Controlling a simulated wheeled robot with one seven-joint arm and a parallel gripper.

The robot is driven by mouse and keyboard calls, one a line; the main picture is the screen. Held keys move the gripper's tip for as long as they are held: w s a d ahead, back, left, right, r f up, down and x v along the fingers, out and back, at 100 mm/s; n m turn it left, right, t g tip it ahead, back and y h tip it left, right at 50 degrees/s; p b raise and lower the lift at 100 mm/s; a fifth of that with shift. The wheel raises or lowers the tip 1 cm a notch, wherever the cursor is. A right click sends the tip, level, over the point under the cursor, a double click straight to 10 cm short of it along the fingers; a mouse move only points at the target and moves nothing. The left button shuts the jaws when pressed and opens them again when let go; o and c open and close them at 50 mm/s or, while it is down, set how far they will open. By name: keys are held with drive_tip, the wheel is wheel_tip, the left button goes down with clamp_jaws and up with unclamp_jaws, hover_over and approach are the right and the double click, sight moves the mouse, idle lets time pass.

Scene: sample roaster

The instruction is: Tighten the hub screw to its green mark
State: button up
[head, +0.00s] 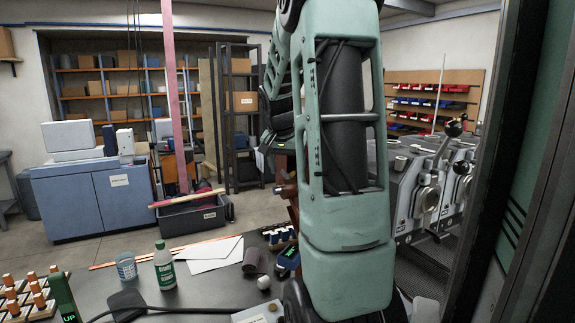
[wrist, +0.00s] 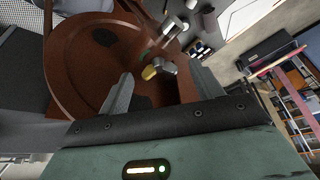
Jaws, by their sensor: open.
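In the wrist view, a reddish-brown round pan (wrist: 98,62) fills the middle and left. Near its middle is a small hub with a yellow-ended piece (wrist: 149,73) and a grey metal piece (wrist: 169,67), seemingly the hub screw; I cannot tell which part is the screw. A dark green patch (wrist: 146,54) shows beside it, but I cannot tell whether it is the mark. My gripper (wrist: 161,71) is open, its two fingers on either side of the hub pieces in the picture. Contact cannot be told. In the head view my arm hides the gripper and most of the brown machine.
A grey machine with levers (head: 425,195) stands to the right. Open floor lies behind the table.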

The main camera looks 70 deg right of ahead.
drive_tip(key=shift+d+f, duration=0.1)
drive_tip(key=shift+f, duration=0.1)
drive_tip(key=c, duration=1)
drive_tip(key=shift+f+m+b, duration=0.1)
drive_tip(key=shift+m+b, duration=0.2)
drive_tip(key=shift+b, duration=0.15)
drive_tip(key=shift+w+m+g+b, duration=0.15)
drive_tip(key=shift+m+g+b, duration=0.15)
drive_tip(key=shift+m+b, duration=0.3)
drive_tip(key=shift+m+g+b, duration=0.4)
drive_tip(key=shift+m+b, duration=0.15)
drive_tip(key=shift+m, duration=0.25)
drive_tip(key=m+g, duration=0.1)
drive_tip(key=m, duration=0.2)
drive_tip(key=m+g+b, duration=0.1)
drive_tip(key=m, duration=0.1)
drive_tip(key=shift+w+m+y, duration=0.1)
drive_tip(key=shift+m+y, duration=0.3)
drive_tip(key=shift+r, duration=0.2)
